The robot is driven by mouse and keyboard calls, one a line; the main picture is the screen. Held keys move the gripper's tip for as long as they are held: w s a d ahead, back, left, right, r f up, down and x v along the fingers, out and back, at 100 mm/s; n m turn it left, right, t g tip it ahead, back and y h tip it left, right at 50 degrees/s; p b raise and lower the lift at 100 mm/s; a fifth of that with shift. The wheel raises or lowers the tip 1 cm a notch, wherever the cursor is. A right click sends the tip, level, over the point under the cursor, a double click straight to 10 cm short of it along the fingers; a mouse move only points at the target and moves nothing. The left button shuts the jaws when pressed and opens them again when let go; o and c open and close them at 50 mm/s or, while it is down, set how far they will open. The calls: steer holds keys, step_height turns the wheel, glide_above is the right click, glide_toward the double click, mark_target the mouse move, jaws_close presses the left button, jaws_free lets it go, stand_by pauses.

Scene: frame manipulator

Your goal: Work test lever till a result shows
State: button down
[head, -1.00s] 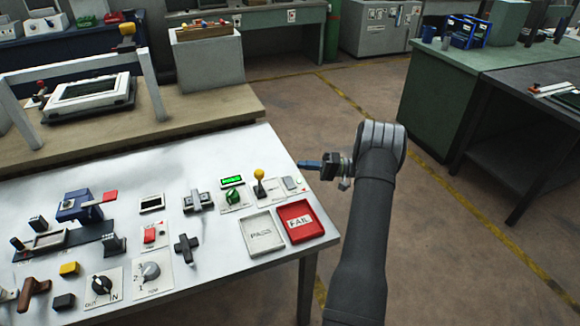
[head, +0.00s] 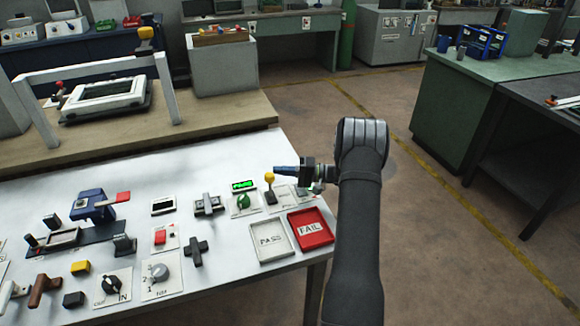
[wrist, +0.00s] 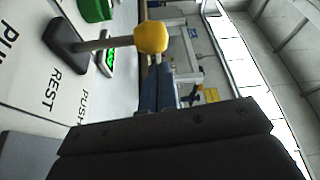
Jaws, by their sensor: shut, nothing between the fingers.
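The test lever (head: 269,180) has a yellow ball knob on a thin stem and stands on a plate near the table's right side. In the wrist view, its yellow knob (wrist: 151,37) is just beyond my fingertips, and the plate reads PUSH, REST, PUSH. My gripper (head: 277,169) is shut and empty, its blue fingers pointing left at the knob. The fingers also show in the wrist view (wrist: 157,75); I cannot tell whether they touch the knob. A small display (head: 243,185) glows green; its text is too small to read.
A green knob (head: 240,203) sits left of the lever. A white PASS tray (head: 268,249) and a red FAIL tray (head: 312,228) lie in front. Switches and a blue device (head: 92,204) fill the table further left. Right of the table is open floor.

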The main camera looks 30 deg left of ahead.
mark_target(271, 180)
steer(key=shift+s+d+f, duration=0.1)
steer(key=shift+s+d, duration=0.05)
steer(key=shift+s, duration=0.5)
steer(key=n, duration=0.1)
steer(key=s+d+n, duration=0.1)
steer(key=shift+s+d+n+g+y, duration=0.2)
steer(key=shift+n+g+y, duration=0.1)
steer(key=shift+s+d+f+n, duration=0.2)
steer(key=shift+s+d+n, duration=0.1)
steer(key=shift+s+d, duration=0.3)
